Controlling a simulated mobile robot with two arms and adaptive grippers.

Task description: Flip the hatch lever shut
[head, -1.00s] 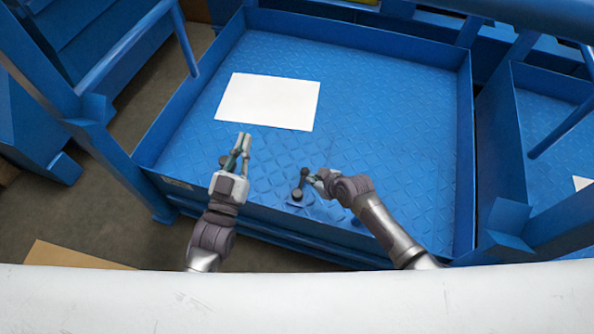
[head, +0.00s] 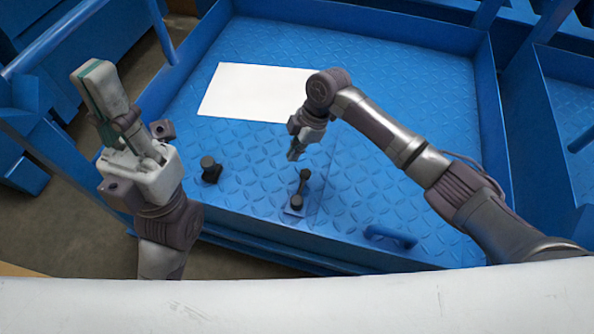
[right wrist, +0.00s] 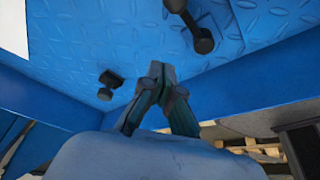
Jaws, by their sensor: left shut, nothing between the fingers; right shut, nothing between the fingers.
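The hatch lever appears to be the short black bar (head: 301,189) with round ends, on a small blue plate near the tray's front edge. It also shows at the top of the right wrist view (right wrist: 190,22). Its far end points away from the front edge. My right gripper (head: 292,157) is shut and empty, just beyond the lever's far end in the head view, apart from it. Its closed fingertips show in the right wrist view (right wrist: 160,70). My left gripper (head: 92,70) is shut and empty, raised at the left over the tray's left edge.
A black knob-like part (head: 210,168) stands on the blue tread-plate tray (head: 420,130), left of the lever. A white sheet (head: 250,92) lies farther back. A blue handle (head: 390,237) is at the front right. Raised blue walls border the tray.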

